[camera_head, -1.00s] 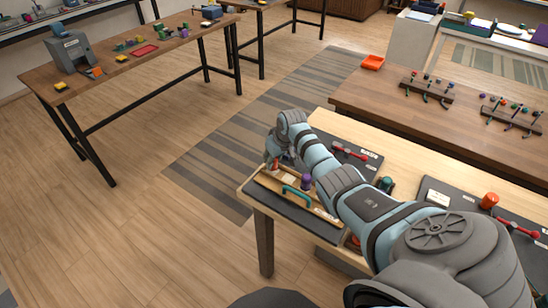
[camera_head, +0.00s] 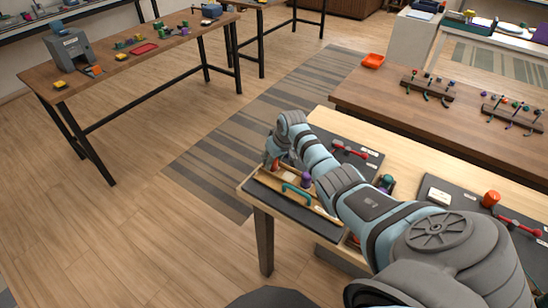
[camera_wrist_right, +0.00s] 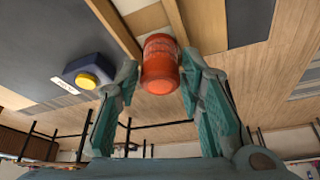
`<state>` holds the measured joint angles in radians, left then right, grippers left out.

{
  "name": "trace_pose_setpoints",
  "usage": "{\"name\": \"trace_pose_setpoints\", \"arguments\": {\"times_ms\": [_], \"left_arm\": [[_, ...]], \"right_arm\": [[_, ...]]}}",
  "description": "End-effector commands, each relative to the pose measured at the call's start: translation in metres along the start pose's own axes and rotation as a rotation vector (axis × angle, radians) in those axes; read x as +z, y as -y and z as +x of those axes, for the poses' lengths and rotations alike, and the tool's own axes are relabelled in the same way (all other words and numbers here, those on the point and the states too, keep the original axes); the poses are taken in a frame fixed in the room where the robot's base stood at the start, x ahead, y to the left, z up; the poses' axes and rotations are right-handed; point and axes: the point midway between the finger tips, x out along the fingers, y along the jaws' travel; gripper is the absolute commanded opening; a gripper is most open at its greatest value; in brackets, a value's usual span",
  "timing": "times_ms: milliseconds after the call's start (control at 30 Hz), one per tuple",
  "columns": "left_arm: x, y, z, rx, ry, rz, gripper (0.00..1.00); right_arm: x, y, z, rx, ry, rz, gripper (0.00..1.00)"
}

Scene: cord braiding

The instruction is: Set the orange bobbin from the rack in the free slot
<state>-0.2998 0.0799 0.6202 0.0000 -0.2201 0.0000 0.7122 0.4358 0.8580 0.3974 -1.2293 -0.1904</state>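The orange bobbin (camera_wrist_right: 160,65) is between the two teal fingers of my right gripper (camera_wrist_right: 160,72) in the right wrist view. The fingers look closed against its sides. In the head view my right gripper (camera_head: 276,158) is over the left end of the wooden rack (camera_head: 263,179) at the table's left corner, and my arm hides part of that area. A purple bobbin (camera_head: 306,180) stands in the rack to its right. I cannot make out the free slot. My left gripper is not in view.
A teal handle (camera_head: 297,191) is at the rack's front. A red tool (camera_head: 349,149) lies on the dark mat behind my arm. Another orange cylinder (camera_head: 491,199) stands on the right mat. A blue box with a yellow button (camera_wrist_right: 88,78) is beside the bobbin in the wrist view.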

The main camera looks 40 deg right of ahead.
Motion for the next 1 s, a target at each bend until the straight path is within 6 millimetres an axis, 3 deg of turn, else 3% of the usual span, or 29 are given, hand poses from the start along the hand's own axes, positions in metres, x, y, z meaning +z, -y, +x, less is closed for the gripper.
{"name": "trace_pose_setpoints", "arguments": {"times_ms": [67,467,567,800,1000], "left_arm": [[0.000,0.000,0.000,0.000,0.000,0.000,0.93],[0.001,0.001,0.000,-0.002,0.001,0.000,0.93],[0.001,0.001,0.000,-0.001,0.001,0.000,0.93],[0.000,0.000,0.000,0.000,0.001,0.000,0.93],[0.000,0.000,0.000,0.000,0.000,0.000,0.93]], "right_arm": [[0.000,0.000,0.000,0.000,0.000,0.000,0.52],[-0.001,-0.001,-0.008,0.001,-0.003,0.000,0.52],[-0.001,-0.001,-0.025,0.002,-0.004,-0.002,0.52],[-0.001,-0.001,-0.092,0.003,-0.003,-0.003,0.52],[0.000,0.000,-0.119,0.001,-0.001,0.000,0.52]]}}
